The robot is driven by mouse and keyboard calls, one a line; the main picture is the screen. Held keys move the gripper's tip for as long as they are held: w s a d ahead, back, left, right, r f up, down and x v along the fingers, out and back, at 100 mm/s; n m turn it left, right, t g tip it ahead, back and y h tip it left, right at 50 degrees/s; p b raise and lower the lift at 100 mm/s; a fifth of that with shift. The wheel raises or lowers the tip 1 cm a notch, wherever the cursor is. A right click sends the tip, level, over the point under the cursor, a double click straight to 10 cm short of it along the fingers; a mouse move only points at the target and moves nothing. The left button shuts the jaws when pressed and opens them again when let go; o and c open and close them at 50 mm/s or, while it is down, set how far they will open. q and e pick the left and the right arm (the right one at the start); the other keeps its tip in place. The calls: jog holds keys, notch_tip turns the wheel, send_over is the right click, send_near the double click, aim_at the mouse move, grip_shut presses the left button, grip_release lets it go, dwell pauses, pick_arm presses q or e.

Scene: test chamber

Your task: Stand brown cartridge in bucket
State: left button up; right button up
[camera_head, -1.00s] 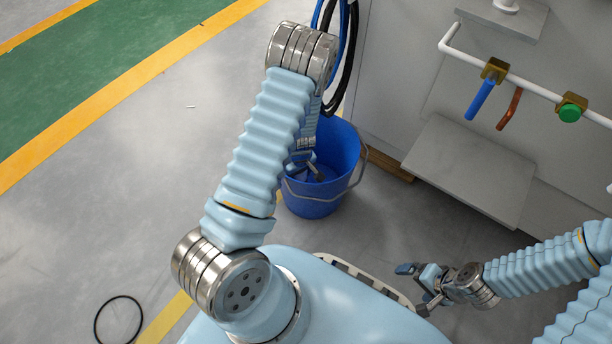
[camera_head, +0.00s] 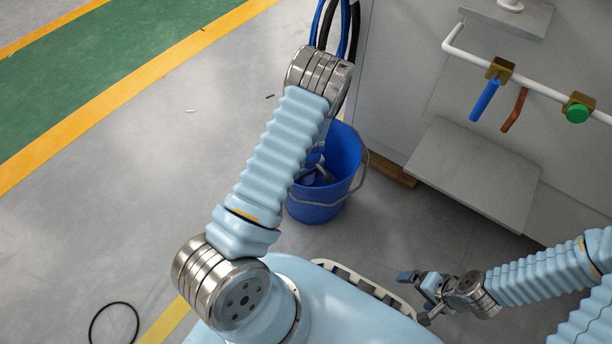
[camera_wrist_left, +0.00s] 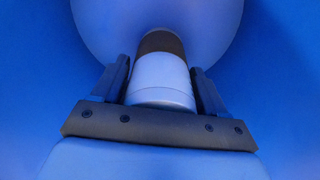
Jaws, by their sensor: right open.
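The blue bucket (camera_head: 318,212) stands on the floor right of my left arm, its handle hanging on the right side. My left gripper (camera_head: 318,176) is down inside it, partly hidden by the arm. In the left wrist view, the brown cartridge (camera_wrist_left: 160,72) has a pale body and a dark brown far end. It lies between the two fingers of the left gripper (camera_wrist_left: 160,80), which sit close against its sides. My right gripper (camera_head: 414,298) is open and empty at the lower right.
A grey cabinet with a shelf (camera_head: 474,180) stands right of the bucket. A white pipe (camera_head: 540,87) carries a blue lever (camera_head: 484,100) and a green knob (camera_head: 577,113). Hoses (camera_head: 336,25) hang behind my left arm. A black ring (camera_head: 112,322) lies on the open floor at left.

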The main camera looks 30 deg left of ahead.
pick_arm(q)
jog(key=shift+o, duration=1.2)
jog(key=shift+r, duration=0.3)
jog(key=r, duration=0.2)
jog(key=r+p, duration=0.1)
jog(key=r, duration=0.1)
jog(key=r+p, duration=0.1)
jog(key=r, duration=0.2)
jog(key=shift+s+d+r, duration=0.1)
jog(key=shift+s+d, duration=0.1)
jog(key=shift+d, duration=0.15)
